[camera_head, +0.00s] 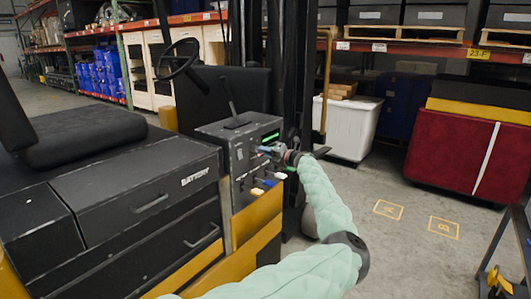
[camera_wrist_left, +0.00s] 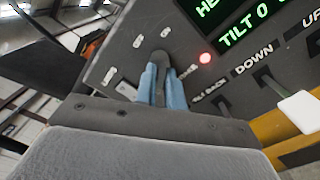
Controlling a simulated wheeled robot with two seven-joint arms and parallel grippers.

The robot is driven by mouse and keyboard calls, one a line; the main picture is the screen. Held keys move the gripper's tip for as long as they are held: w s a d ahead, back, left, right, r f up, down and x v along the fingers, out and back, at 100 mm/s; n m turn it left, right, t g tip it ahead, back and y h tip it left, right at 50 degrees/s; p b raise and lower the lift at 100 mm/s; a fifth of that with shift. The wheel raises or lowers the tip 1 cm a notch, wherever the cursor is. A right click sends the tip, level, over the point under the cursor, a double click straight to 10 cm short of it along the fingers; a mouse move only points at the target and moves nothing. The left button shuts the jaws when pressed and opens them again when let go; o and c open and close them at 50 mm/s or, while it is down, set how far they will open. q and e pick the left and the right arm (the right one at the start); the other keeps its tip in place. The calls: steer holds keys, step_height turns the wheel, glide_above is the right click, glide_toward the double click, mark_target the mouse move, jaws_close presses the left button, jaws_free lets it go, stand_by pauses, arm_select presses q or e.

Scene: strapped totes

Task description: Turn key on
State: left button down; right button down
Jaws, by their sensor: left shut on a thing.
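The dark key (camera_wrist_left: 160,62) sits at the control panel (camera_wrist_left: 120,58), to the left of a lit red light in the left wrist view. My left gripper (camera_wrist_left: 160,88) has its two blue fingers closed on the key from both sides. In the head view my left gripper (camera_head: 266,149) reaches the side face of the forklift's control box (camera_head: 238,128), and its fingers hide the key there. The key's exact turn angle cannot be told. My right gripper is not in view.
Beside the key are a green display (camera_wrist_left: 245,25) and labelled levers, one with a white knob (camera_wrist_left: 299,108). The forklift's battery case (camera_head: 130,195) fills the left. A white bin (camera_head: 348,127) and a red tote (camera_head: 468,153) stand behind, with open floor before them.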

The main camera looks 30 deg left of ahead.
arm_select(q)
steer(key=c, duration=1.6)
jaws_free()
steer(key=shift+w, duration=0.1)
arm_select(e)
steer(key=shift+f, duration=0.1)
arm_select(q)
steer(key=shift+o, duration=0.2)
